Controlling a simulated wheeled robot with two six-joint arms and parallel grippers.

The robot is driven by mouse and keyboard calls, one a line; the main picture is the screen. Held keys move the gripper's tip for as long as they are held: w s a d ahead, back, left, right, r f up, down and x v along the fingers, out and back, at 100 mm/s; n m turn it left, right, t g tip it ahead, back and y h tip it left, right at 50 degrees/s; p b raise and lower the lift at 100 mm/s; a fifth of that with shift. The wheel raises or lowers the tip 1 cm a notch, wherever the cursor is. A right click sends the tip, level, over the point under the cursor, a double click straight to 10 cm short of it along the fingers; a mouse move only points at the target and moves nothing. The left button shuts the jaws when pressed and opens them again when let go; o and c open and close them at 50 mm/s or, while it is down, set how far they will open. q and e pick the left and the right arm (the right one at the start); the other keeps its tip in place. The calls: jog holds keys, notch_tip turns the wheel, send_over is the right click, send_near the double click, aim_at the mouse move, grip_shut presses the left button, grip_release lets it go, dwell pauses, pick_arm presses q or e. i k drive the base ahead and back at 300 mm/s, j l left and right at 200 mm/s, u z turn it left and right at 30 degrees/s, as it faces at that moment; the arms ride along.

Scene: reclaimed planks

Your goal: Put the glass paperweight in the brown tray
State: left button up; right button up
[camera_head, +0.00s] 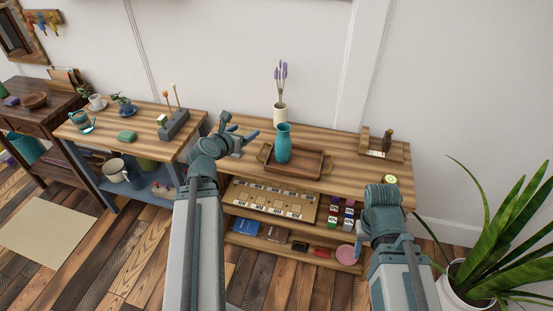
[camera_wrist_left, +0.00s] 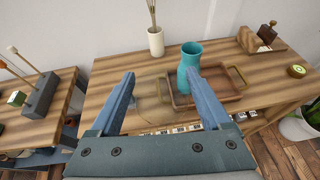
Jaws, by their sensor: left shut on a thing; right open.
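The brown tray (camera_head: 308,172) is wooden with a handle at each end and lies on the middle of the right-hand bench; the left wrist view also shows it (camera_wrist_left: 222,98). A teal vase (camera_head: 283,140) stands in its left part. My left gripper (camera_head: 240,127) is over the bench, left of the tray. In the left wrist view its fingers (camera_wrist_left: 162,92) are apart, around a faint, clear shape, the glass paperweight (camera_wrist_left: 153,92); its outline is hard to make out. My right gripper (camera_head: 392,252) is low at the bench's front right, open, mostly hidden by its arm.
A cream vase with lavender (camera_head: 280,114) stands behind the tray. A wooden stand (camera_head: 384,150) and a round green-faced item (camera_head: 391,179) are at the right. Shelves below hold boxes and books. A second bench (camera_head: 146,121) is at the left. A potted plant (camera_head: 496,240) stands at the right.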

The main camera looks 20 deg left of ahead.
aim_at(306, 164)
jog(key=i+l+u, duration=0.1)
jog(key=l, duration=0.35)
jog(key=i+l+u, duration=0.1)
jog(key=l, duration=0.35)
jog(key=i+l+u, duration=0.1)
jog(key=l, duration=0.4)
jog(key=i+l+u, duration=0.1)
jog(key=l, duration=0.35)
jog(key=i, duration=0.1)
